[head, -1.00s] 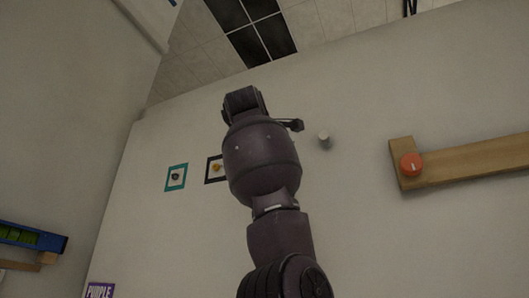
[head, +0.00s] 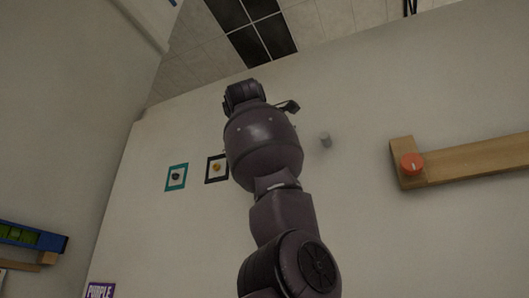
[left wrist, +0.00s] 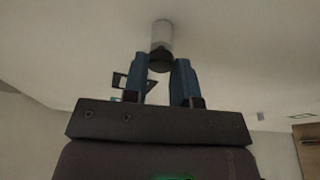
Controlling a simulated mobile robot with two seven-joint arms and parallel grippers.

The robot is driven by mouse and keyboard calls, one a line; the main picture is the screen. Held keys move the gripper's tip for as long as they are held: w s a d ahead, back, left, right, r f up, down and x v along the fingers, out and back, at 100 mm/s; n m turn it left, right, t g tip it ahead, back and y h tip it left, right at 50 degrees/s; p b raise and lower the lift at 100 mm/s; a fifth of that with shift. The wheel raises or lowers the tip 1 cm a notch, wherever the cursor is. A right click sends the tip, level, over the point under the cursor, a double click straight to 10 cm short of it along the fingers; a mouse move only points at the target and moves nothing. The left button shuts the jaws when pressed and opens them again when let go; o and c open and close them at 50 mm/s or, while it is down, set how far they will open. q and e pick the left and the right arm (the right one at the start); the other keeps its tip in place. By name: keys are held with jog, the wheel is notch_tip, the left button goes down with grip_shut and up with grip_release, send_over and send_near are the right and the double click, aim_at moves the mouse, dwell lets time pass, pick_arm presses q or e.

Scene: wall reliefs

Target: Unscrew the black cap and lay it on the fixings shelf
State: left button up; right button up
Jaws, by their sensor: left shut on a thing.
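In the left wrist view, the black cap (left wrist: 160,61) sits at the near end of a pale grey cylinder (left wrist: 161,38) that stands out from the light wall. My left gripper (left wrist: 163,66) has its blue fingers on either side of the cap and is shut on it. Whether the cap is still threaded on the cylinder cannot be told. In the head view my left arm fills the middle and hides the fingers and the cap. My right gripper is not in view. I cannot tell which shelf is the fixings shelf.
In the head view, a wooden ledge (head: 470,158) with an orange round piece (head: 412,164) is at right. A small grey peg (head: 325,140) stands beside my arm. Teal (head: 168,186) and black (head: 209,178) framed squares are left. A blue shelf (head: 50,241) is far left.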

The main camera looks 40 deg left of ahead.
pick_arm(q)
jog(key=o, duration=0.6)
jog(key=m+t+h+b, duration=0.1)
jog(key=m, duration=0.7)
jog(key=m+t+h+b, duration=0.1)
jog(key=m+t+b, duration=0.1)
jog(key=m, duration=0.5)
jog(key=m+t+h+b, duration=0.1)
jog(key=m+t, duration=0.1)
jog(key=m, duration=0.6)
jog(key=shift+a+f+m+b, duration=0.1)
jog(key=shift+a+m+b, duration=0.05)
jog(key=shift+m+b, duration=0.2)
